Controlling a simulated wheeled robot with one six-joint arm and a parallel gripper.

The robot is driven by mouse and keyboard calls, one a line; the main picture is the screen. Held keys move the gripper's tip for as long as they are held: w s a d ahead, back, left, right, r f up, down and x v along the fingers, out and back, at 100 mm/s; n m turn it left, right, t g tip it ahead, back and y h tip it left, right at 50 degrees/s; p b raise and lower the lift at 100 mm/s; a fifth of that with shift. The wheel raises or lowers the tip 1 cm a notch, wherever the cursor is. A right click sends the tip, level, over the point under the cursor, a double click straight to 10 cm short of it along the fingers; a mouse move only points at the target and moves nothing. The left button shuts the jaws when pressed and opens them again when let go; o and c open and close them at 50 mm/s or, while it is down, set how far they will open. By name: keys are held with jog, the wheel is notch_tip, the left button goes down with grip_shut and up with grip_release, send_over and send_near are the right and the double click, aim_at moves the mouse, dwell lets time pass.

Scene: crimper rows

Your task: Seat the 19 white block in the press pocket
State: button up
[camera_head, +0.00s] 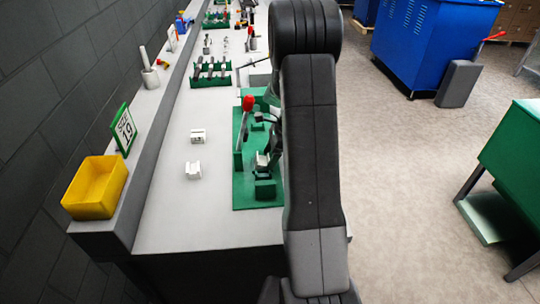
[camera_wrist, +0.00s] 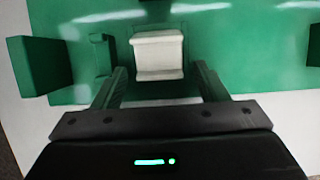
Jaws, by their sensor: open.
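A white block (camera_wrist: 158,55) lies at the green press (camera_wrist: 235,50) in the wrist view. It sits between the two fingers of my open gripper (camera_wrist: 160,72), with a gap visible on each side. I cannot tell whether it is fully down in the pocket, as the pocket floor is hidden. In the head view the white block (camera_head: 262,159) shows low on the green press (camera_head: 241,190), partly behind my arm. The press has a red-knobbed lever (camera_head: 248,103). My gripper in the head view is mostly hidden by the arm.
Two more white blocks (camera_head: 198,136) (camera_head: 193,170) stand on the grey bench left of the press. A station 19 sign (camera_head: 124,129) and a yellow bin (camera_head: 95,188) are on the left ledge. Green racks (camera_head: 211,73) stand farther back. The bench front left is clear.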

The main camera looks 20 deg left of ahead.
jog(key=v, duration=1.2)
jog(key=x, duration=1.1)
jog(key=shift+s+a+f, duration=0.1)
jog(key=shift+f, duration=0.2)
jog(key=shift+w+d+r+b, duration=0.1)
jog(key=shift+w+d+r, duration=0.15)
jog(key=shift+d, duration=0.3)
jog(key=shift+w+d+r+b, duration=0.2)
jog(key=shift+w+d, duration=0.15)
jog(key=shift+d, duration=0.2)
jog(key=shift+w+d+r+b, duration=0.1)
jog(key=shift+w+d+r, duration=0.15)
jog(key=shift+d, duration=0.35)
jog(key=shift+f, duration=0.1)
jog(key=shift+a, duration=0.1)
